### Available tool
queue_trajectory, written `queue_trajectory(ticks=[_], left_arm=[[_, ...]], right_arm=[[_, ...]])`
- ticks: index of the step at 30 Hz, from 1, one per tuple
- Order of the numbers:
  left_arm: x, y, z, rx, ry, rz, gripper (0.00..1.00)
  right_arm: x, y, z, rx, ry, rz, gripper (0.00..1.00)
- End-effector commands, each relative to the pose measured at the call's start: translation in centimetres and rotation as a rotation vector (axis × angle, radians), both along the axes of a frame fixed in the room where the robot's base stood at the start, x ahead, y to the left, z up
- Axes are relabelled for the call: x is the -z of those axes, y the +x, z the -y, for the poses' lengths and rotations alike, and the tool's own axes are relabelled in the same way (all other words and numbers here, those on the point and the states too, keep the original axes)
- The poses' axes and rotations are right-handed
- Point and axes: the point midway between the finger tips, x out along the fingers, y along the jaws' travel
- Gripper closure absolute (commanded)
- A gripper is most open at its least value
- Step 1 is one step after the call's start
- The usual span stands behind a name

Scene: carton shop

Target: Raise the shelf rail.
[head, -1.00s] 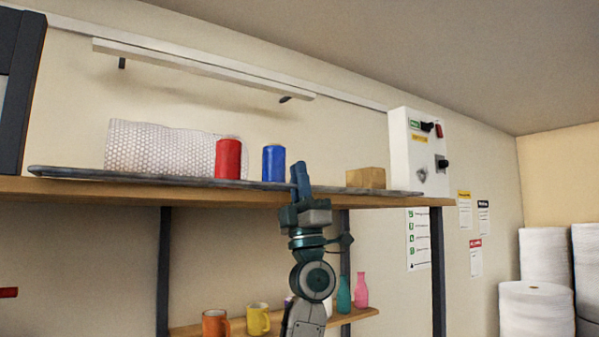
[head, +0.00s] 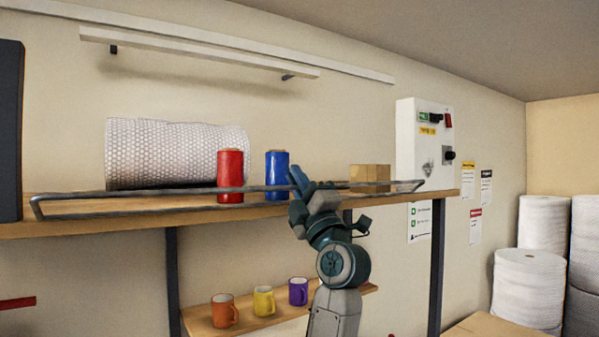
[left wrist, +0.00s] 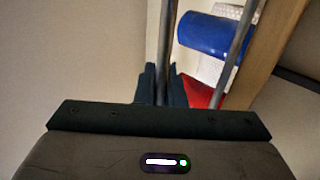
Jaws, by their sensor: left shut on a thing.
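The shelf rail (head: 80,195) is a thin grey metal frame along the front of the upper wooden shelf (head: 90,229). Its front bar stands a little above the board, and bent end pieces show at both sides. My left gripper (head: 297,180) is at the rail, right of its middle, with its fingers shut on the front bar. In the left wrist view the fingers (left wrist: 160,88) close around the rail bar (left wrist: 164,45). A second bar runs beside it, nearer the shelf. My right gripper is not in view.
A white control box (head: 420,140) is on the wall. Mugs stand on a lower shelf (head: 260,322).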

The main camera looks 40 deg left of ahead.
Motion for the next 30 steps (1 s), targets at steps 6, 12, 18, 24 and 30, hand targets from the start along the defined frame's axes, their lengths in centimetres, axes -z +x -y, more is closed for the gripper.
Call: queue_trajectory(ticks=[6, 12, 18, 24, 30], left_arm=[[-0.5, 0.2, -0.6, 0.001, -0.127, -0.05, 1.0], [-0.6, 0.4, -1.0, -0.001, -0.198, -0.08, 1.0], [-0.7, 0.5, -1.2, -0.001, -0.227, -0.094, 1.0], [-0.7, 0.5, -1.2, -0.001, -0.232, -0.096, 1.0], [-0.7, 0.5, -1.2, -0.002, -0.231, -0.095, 1.0]], right_arm=[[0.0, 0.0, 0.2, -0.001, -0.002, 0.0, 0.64], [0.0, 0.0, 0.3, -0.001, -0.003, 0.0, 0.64], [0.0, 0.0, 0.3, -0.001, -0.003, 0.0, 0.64], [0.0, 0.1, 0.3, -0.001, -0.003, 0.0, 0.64], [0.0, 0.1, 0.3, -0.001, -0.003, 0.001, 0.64]])
